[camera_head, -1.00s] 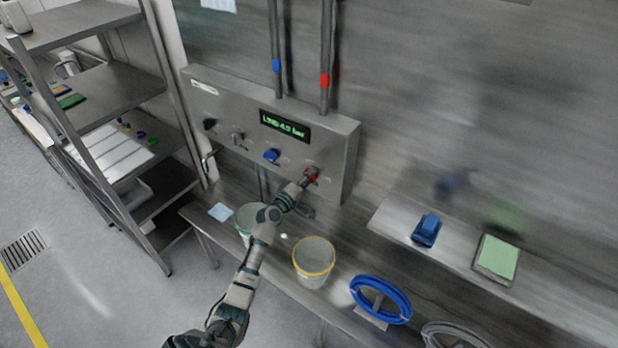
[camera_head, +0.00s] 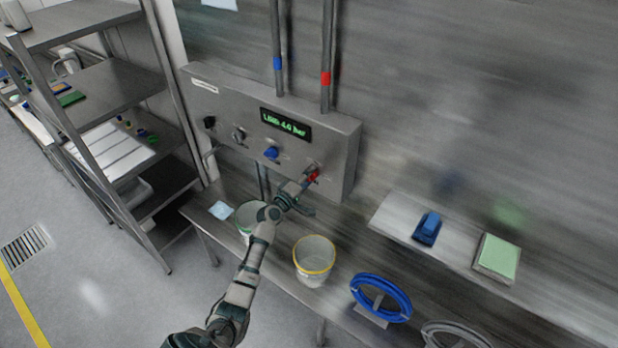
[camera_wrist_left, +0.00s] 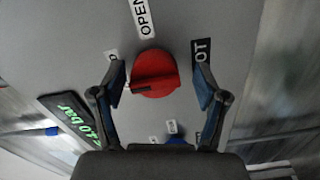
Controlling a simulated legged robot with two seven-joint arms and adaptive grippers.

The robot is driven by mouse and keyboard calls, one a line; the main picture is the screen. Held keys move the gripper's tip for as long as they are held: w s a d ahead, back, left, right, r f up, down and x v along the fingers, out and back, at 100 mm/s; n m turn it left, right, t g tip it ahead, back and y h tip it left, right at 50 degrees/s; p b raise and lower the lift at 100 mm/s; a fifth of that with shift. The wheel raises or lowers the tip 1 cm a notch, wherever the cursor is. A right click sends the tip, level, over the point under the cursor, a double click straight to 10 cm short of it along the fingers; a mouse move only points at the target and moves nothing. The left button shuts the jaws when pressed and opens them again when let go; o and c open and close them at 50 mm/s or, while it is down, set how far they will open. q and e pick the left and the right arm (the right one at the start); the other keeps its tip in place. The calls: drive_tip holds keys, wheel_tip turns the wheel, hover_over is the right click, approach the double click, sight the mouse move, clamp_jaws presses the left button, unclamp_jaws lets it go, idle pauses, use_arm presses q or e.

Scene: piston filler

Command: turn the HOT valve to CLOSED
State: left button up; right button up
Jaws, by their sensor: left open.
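The HOT valve is a round red knob (camera_head: 313,176) at the right end of the steel panel (camera_head: 340,165), below a red-banded pipe. In the left wrist view the red knob (camera_wrist_left: 154,74) sits between the two fingers, beside an OPEN label (camera_wrist_left: 142,16) and a partly hidden label ending in "OT" (camera_wrist_left: 203,62). My left gripper (camera_head: 308,181) is at the knob in the head view. In the wrist view its fingers (camera_wrist_left: 160,85) are spread, with a gap on each side of the knob. A CLOSED label cannot be read. My right gripper is not in view.
A blue knob (camera_head: 271,153) and a green display (camera_head: 286,125) are on the same panel. Two buckets, one yellow-rimmed (camera_head: 314,262), and a blue hose coil (camera_head: 381,298) are below. A shelf rack (camera_head: 107,82) stands at left.

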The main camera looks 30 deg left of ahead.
use_arm(q)
drive_tip(key=s+a, duration=0.1)
drive_tip(key=s, duration=1.1)
drive_tip(key=shift+f, duration=0.1)
